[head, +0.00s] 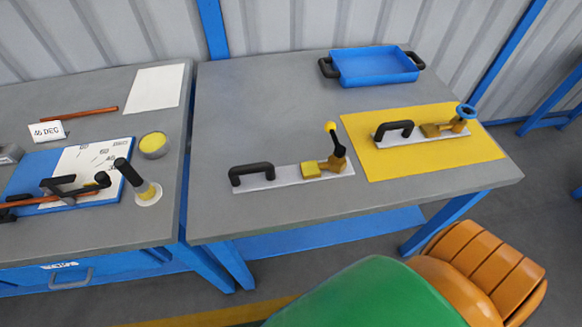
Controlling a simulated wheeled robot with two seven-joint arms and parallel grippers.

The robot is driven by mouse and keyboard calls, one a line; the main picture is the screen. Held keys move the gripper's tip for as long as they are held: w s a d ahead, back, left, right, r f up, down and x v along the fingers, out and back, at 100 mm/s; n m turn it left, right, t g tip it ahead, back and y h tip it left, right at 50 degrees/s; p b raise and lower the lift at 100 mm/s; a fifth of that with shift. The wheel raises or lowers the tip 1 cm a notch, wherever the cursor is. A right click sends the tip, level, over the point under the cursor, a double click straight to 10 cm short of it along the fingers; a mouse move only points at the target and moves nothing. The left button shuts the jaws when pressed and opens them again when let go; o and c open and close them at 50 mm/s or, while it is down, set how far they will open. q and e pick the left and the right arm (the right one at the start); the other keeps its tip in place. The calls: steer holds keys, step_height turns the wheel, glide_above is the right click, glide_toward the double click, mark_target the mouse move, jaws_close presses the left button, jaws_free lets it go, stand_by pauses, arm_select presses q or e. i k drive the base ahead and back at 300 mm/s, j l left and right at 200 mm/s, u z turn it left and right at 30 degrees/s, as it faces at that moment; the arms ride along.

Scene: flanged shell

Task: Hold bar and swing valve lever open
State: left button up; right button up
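A pale flat plate (285,180) lies near the front of the right table. A black bar handle (251,172) arches over its left end. A brass valve (328,167) sits at its right end, with a yellow block on its left side. The valve's black lever (336,142) stands up, leaning slightly left, with a yellow knob on top. A second plate (425,135) lies on a yellow mat (377,168), with a black bar handle (394,129) and a brass valve carrying a blue round handle (465,111). Neither gripper is in view, and nothing touches either bar or valve.
A blue tray (374,64) with black handles stands at the back. The left table holds a blue board (32,172) with a black-handled tool, a yellow-topped round tin (153,145) and a copper rod (80,115). The right table's back left is clear.

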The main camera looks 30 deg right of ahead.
mark_target(334, 136)
steer(key=z, duration=1.3)
steer(key=i+l+u, duration=0.1)
steer(key=u, duration=0.2)
steer(key=i+l+u, duration=0.2)
steer(key=u, duration=0.15)
steer(key=k, duration=0.3)
steer(key=i, duration=0.4)
